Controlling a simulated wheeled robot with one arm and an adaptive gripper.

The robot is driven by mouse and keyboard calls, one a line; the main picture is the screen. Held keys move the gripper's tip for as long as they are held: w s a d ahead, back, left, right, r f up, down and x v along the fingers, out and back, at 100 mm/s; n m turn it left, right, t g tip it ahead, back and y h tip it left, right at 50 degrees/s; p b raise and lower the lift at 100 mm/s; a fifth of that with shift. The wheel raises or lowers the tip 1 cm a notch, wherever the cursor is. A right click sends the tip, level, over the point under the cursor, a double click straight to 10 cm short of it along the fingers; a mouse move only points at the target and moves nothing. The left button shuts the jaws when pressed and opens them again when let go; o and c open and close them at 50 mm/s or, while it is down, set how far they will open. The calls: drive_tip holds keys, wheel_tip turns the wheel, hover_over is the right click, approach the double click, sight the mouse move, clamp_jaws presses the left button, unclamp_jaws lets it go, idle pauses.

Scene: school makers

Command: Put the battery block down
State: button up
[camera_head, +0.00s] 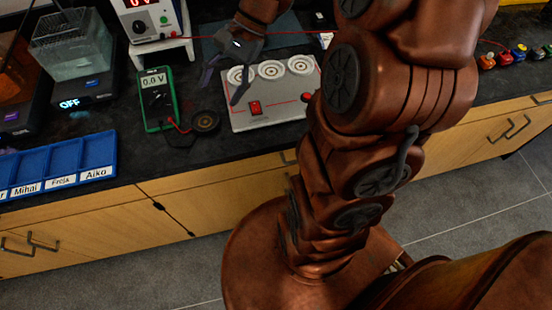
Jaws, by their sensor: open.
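My gripper (223,90) is open at the left end of a pale circuit board (285,115), with its fingers spread and pointing down. I see nothing between the fingers. The board lies on the dark bench top. It has a row of three round white sockets along its back and a red switch at its front left. One finger passes in front of the left socket. I cannot make out a battery block for certain. My arm covers the board's right side and much of the bench behind it.
A green multimeter (157,98) reading 0.0 V and a black round part (205,121) lie left of the board. A power supply (152,18) stands behind on a white stand (163,48). A blue name-labelled tray (60,160) sits front left. Several coloured parts (519,53) lie far right.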

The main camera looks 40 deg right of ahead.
drive_tip(key=s+a+f+n+g+h, duration=0.1)
drive_tip(key=s+n+h, duration=0.6)
drive_tip(key=s, duration=1.3)
drive_tip(key=f+n, duration=0.1)
drive_tip(key=n, duration=0.3)
drive_tip(key=shift+f+n+g+h, duration=0.4)
drive_tip(key=shift+a, duration=0.1)
